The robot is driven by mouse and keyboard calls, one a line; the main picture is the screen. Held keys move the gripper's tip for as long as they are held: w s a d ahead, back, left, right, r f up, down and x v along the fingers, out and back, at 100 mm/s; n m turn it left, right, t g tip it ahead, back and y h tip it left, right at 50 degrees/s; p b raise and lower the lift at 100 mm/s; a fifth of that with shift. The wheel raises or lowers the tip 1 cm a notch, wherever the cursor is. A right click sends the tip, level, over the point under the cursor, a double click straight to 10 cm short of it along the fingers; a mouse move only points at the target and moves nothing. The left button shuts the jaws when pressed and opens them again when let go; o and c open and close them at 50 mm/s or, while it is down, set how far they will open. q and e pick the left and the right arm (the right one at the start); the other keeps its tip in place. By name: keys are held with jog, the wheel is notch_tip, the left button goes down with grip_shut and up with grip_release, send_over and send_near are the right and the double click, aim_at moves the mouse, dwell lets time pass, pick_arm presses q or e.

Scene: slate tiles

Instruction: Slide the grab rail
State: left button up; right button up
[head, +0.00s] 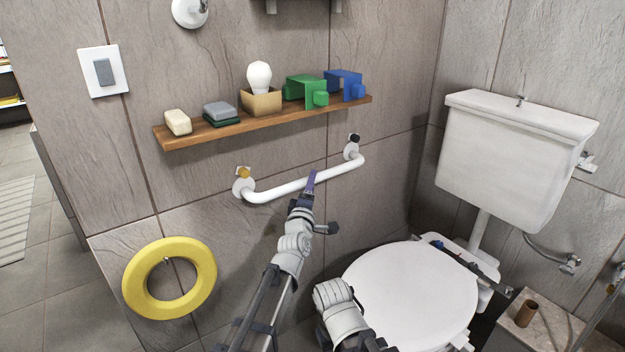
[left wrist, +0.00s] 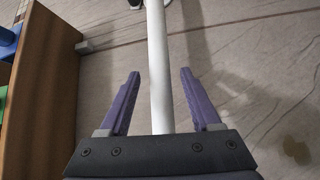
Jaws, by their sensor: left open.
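The white grab rail (head: 338,174) is fixed to the tiled wall below the wooden shelf, with a round mount at each end. A yellow piece sits at its left mount and a black piece at its right mount. My left gripper (head: 311,180) is at the middle of the rail. In the left wrist view the rail (left wrist: 157,55) runs between the two purple fingers of the left gripper (left wrist: 157,98). The fingers are open, with a gap on each side of the rail. A link of my right arm shows at the lower middle; its gripper is not visible.
The wooden shelf (head: 270,122) above the rail holds soap, a bulb in a box, and green and blue items. A yellow ring (head: 134,287) hangs at lower left. A white toilet (head: 410,300) with a cistern (head: 510,155) stands at right.

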pick_arm(q)
jog(key=x, duration=0.2)
jog(key=shift+w, duration=0.35)
grip_shut()
dwell(1.1)
